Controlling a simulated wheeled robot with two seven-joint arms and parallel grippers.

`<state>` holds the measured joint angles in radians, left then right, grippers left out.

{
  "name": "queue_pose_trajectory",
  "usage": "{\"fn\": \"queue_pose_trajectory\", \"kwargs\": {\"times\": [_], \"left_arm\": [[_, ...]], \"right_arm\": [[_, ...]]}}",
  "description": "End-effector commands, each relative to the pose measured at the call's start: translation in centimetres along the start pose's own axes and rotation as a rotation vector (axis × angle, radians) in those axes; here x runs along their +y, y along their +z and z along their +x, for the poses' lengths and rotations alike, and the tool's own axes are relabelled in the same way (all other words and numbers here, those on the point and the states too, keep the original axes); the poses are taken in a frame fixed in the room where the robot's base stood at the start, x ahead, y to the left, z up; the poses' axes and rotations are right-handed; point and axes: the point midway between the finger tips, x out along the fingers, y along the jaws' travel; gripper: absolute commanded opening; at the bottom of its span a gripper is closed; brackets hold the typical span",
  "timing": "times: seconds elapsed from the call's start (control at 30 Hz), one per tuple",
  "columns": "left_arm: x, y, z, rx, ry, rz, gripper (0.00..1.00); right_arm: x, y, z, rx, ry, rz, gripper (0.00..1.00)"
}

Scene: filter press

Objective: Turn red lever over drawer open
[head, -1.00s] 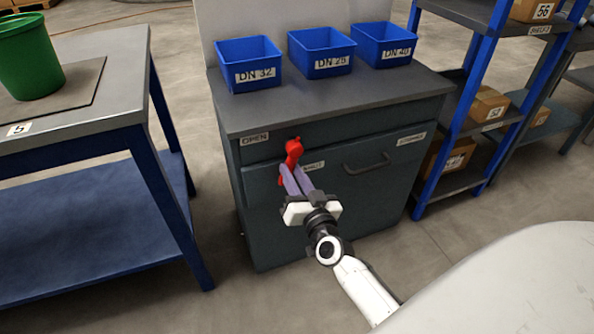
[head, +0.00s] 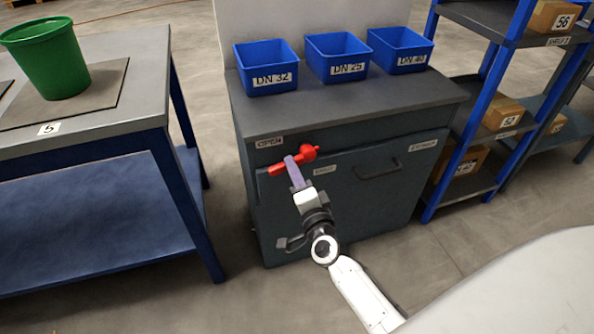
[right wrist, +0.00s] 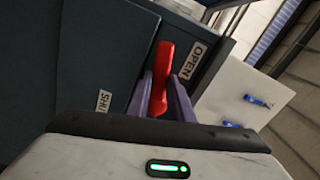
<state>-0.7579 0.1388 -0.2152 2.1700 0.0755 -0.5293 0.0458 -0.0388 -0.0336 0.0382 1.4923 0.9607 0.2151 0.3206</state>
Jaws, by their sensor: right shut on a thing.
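The red lever (head: 306,155) sits on the front of the dark grey cabinet (head: 350,205), over a drawer front with a handle (head: 378,170). It points left and slightly down, its tip below the OPEN label (head: 270,142). My right gripper (head: 294,168) is shut on the lever's arm from the front. In the right wrist view the lever (right wrist: 162,75) stands between the two purple fingers (right wrist: 160,98), with the OPEN label (right wrist: 193,60) to its right and the SHUT label (right wrist: 104,101) to its left. My left gripper is not in view.
Blue bins marked DN 32 (head: 266,66), DN 25 (head: 337,57) and DN 40 (head: 400,49) stand on the cabinet top. A bench (head: 100,132) with a green bucket (head: 48,58) is at left, and a blue-framed shelf (head: 468,110) at right. Floor shows between bench and cabinet.

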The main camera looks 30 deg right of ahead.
Motion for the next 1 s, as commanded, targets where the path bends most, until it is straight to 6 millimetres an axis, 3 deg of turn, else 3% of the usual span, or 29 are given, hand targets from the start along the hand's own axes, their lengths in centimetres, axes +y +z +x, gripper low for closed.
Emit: {"fn": "queue_pose_trajectory", "kwargs": {"times": [0.4, 1.0], "left_arm": [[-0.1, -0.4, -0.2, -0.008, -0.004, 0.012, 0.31], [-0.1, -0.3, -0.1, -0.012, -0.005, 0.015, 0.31]], "right_arm": [[-0.9, -1.1, -0.3, 0.016, 0.005, 0.235, 0.0], [-1.1, -1.4, -0.4, 0.02, 0.004, 0.292, 0.0]]}}
